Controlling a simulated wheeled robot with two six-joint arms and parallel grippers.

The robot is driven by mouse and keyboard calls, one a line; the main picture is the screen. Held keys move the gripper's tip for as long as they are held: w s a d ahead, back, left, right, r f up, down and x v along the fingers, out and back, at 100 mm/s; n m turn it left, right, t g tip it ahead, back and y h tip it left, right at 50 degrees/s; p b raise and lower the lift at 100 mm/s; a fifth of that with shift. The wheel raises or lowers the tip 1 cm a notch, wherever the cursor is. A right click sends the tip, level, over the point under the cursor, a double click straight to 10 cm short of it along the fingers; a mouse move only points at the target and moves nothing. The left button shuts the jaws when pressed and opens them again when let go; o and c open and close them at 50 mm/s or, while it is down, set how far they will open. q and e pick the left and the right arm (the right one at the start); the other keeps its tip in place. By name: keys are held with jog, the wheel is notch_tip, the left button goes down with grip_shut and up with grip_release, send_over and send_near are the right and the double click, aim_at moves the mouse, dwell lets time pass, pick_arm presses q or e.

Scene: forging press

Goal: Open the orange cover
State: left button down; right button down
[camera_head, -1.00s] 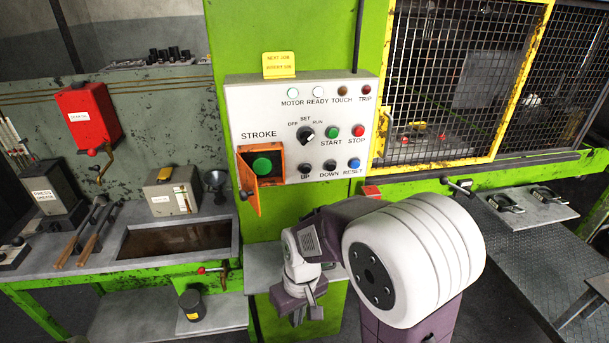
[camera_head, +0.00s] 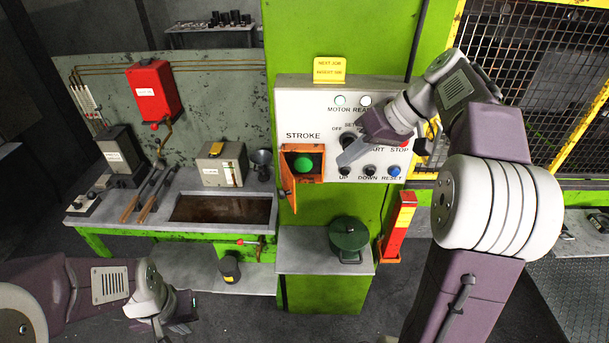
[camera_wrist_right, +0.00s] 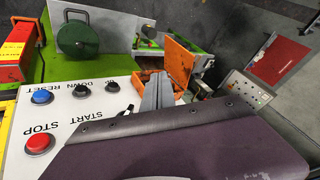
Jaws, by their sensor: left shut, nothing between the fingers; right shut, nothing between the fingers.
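The orange cover (camera_head: 287,180) is on the white control panel (camera_head: 308,111), below the word STROKE. It stands swung out to the left of its orange housing, and the green button (camera_head: 303,164) inside shows in the head view. The wrist view shows the cover (camera_wrist_right: 182,62) standing out from the panel. My right gripper (camera_head: 347,156) is shut and empty in front of the panel, to the right of the housing and apart from the cover. It also shows in the wrist view (camera_wrist_right: 158,85). My left gripper (camera_head: 168,326) is shut and empty, low at the front left.
My right arm hides part of the panel's lamps and knobs. A green round pot (camera_head: 348,240) stands on a shelf below the panel, with a red and yellow block (camera_head: 397,228) beside it. A bench with a sunken tray (camera_head: 172,208) is on the left. A mesh guard (camera_head: 540,75) is on the right.

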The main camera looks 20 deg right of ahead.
jog(key=w+a+f+p, duration=0.3)
jog(key=a+f, duration=0.5)
jog(key=a, duration=0.1)
jog(key=shift+w+f, duration=0.1)
jog(key=shift+f, duration=0.05)
jog(key=shift+a, duration=0.1)
